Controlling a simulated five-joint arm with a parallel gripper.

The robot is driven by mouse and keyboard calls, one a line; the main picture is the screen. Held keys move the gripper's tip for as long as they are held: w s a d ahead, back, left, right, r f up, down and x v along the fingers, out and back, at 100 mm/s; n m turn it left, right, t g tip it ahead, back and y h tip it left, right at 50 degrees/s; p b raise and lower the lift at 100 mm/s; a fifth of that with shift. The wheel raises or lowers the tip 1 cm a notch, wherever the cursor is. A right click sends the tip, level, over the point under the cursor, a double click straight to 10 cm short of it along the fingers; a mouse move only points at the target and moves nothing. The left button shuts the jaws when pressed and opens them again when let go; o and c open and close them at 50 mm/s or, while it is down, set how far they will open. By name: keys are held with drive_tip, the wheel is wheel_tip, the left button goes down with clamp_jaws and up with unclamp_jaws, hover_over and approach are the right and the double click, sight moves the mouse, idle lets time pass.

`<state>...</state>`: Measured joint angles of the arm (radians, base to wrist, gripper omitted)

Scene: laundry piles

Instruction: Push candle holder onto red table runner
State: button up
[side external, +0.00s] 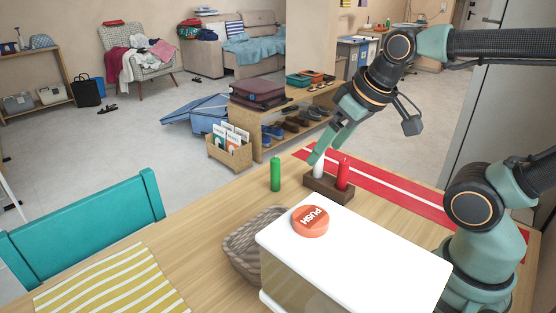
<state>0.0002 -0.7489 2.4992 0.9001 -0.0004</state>
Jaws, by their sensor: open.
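The candle holder (327,189) is a dark brown wooden block on the table, beside the near edge of the red table runner (420,202). A white candle (318,171) and a red candle (343,173) stand upright in it. The runner has a white stripe and lies along the table's far right side. My gripper (319,154) points down at the top of the white candle, above the holder's left part. It is open; the gap between its fingers is hard to see from here. I cannot tell whether it touches the candle.
A green candle (275,174) stands upright on the table left of the holder. A yellow striped mat (110,284) lies at the front left near a teal chair (85,225).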

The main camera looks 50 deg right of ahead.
drive_tip(key=shift+o, duration=0.2)
drive_tip(key=shift+w+d+r, duration=0.1)
drive_tip(key=shift+w+d, duration=0.2)
drive_tip(key=shift+w, duration=0.1)
drive_tip(key=g, duration=0.6)
hover_over(324, 177)
wheel_tip(324, 177, down, 12)
drive_tip(key=r, duration=0.1)
drive_tip(key=shift+s+a+f, duration=0.1)
drive_tip(key=shift+a+f, duration=0.05)
drive_tip(key=shift+f, duration=0.1)
wheel_tip(324, 177, down, 12)
drive_tip(key=shift+f, duration=0.1)
drive_tip(key=c, duration=1.5)
